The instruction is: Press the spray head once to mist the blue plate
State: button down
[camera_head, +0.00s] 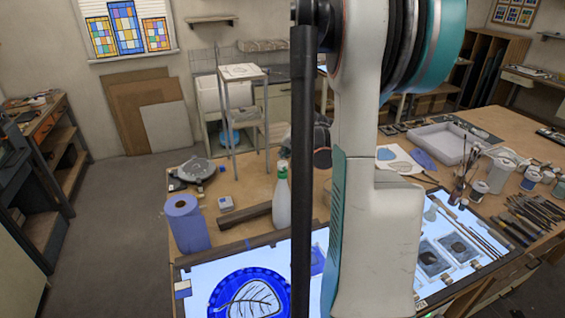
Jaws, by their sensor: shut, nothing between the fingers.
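The blue plate (218,293) lies on the lit panel at the bottom, with a pale leaf shape with dark veins on it. Its lower edge is cut off by the frame, and my arm's dark bar stands just to its right. The pale spray bottle (281,205) stands upright on the table behind the plate. Its small spray head (282,168) is at the top. My gripper (322,164) appears as a dark shape partly hidden behind my arm. It is right of the spray head in the picture, apart from it, and looks shut and empty.
A blue paper roll (186,225) and a dark bar (245,216) stand and lie left of the bottle. The lit panel (196,276) fills the front. A white tray (445,143), jars and tools crowd the right. My arm hides the table's middle.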

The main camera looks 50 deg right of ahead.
aim_at(285, 162)
jog(key=shift+r+p, duration=1.5)
jog(key=shift+r, duration=1.05)
jog(key=shift+s+f, duration=0.1)
jog(key=shift+f, duration=0.05)
